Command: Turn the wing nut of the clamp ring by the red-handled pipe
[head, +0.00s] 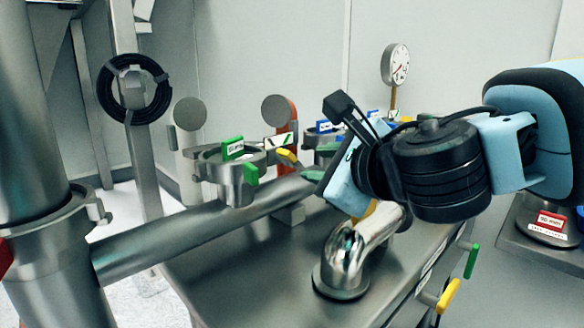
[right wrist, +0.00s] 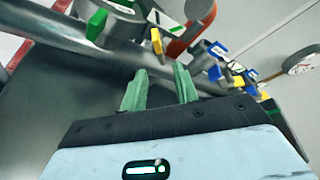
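My right gripper (head: 312,176) reaches in from the right, over the steel table. In the right wrist view its two green fingers (right wrist: 160,88) stand apart with nothing between them. A yellow handle (head: 287,156) is just beyond the fingertips; it also shows in the right wrist view (right wrist: 157,40). A steel clamp ring (head: 45,222) circles the thick pipe (head: 30,120) at the far left, with a small lug or wing nut (head: 100,211) on its right side. A red part (head: 4,256), perhaps a handle, is cut off at the left edge. My left gripper is not in view.
A slanted steel pipe (head: 185,238) crosses the table (head: 235,285). A bent steel pipe (head: 345,258) rises below my right wrist. Behind are a green-tagged fitting (head: 235,188), an orange-red post (head: 292,125) and a gauge (head: 395,64). Green (head: 472,260) and yellow (head: 448,295) handles stick out at the right.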

